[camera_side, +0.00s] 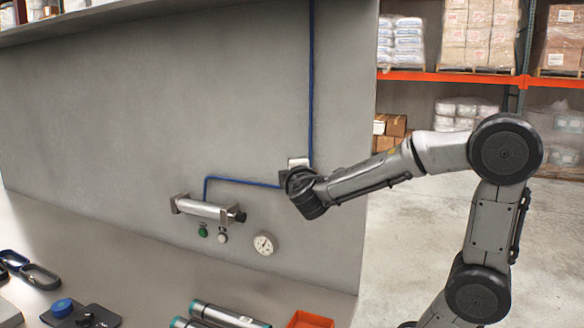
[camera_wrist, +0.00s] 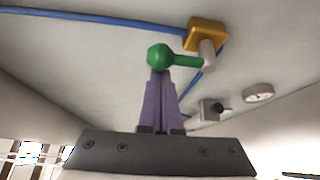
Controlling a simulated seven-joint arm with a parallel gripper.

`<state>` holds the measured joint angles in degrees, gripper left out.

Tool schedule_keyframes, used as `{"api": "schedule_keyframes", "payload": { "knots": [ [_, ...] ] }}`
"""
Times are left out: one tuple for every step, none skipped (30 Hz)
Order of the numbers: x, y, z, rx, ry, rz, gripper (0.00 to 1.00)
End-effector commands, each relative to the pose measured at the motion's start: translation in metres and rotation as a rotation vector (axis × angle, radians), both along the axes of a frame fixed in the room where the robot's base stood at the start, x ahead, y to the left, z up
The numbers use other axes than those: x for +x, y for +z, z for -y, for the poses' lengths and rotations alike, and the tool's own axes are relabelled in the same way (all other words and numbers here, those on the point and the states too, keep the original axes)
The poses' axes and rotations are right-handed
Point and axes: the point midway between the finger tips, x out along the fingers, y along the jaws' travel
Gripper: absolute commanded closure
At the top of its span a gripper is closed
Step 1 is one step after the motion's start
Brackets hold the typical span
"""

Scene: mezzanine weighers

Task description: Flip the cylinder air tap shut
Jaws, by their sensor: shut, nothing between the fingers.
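The air tap shows in the wrist view as a brass-yellow body (camera_wrist: 206,31) with a pale stem (camera_wrist: 207,54). Its green lever (camera_wrist: 186,61) sticks out to the left from the stem and ends in a round green knob (camera_wrist: 160,57). My gripper (camera_wrist: 158,73) has purple fingers, shut together and empty. The fingertips are right at the knob's lower edge; I cannot tell whether they touch it. In the side view my gripper (camera_side: 299,179) is at the wall panel and mostly hides the tap. The silver air cylinder (camera_side: 203,208) is mounted lower left of it.
Blue air line (camera_side: 310,80) runs down the grey panel (camera_side: 150,100) and across to the cylinder. A round gauge (camera_side: 265,243) and a green button (camera_side: 203,230) sit below. Silver tubes (camera_side: 225,315), an orange tray (camera_side: 311,320) and a blue-capped item (camera_side: 62,306) lie on the bench.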

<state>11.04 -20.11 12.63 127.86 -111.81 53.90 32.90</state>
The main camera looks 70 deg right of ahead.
Motion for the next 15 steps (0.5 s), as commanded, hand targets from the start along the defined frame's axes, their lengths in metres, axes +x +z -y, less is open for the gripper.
{"api": "schedule_keyframes", "payload": {
  "knots": [
    [-0.0007,0.0000,0.0002,0.000,-0.001,0.009,1.00],
    [-0.0010,0.0001,0.0001,0.000,-0.001,0.016,1.00],
    [-0.0013,0.0002,0.0002,0.000,-0.001,0.026,1.00],
    [-0.0015,0.0003,0.0002,-0.001,-0.001,0.032,1.00],
    [-0.0016,0.0003,0.0002,-0.001,-0.001,0.039,1.00],
    [-0.0019,0.0001,0.0001,-0.001,-0.001,0.048,1.00],
    [-0.0021,0.0001,0.0000,0.000,-0.001,0.056,1.00],
    [-0.0023,0.0001,0.0001,0.000,-0.001,0.064,1.00],
    [-0.0025,0.0002,0.0001,0.000,-0.001,0.073,1.00],
    [-0.0026,0.0003,0.0000,0.000,-0.001,0.081,1.00],
    [-0.0029,0.0004,0.0001,-0.001,-0.001,0.090,1.00],
    [-0.0034,0.0003,0.0001,-0.001,-0.002,0.100,1.00],
    [-0.0036,0.0001,0.0002,-0.001,-0.002,0.108,1.00],
    [-0.0038,0.0001,0.0002,0.000,-0.002,0.116,1.00],
    [-0.0041,0.0003,0.0001,-0.001,-0.001,0.128,1.00]
  ]
}}
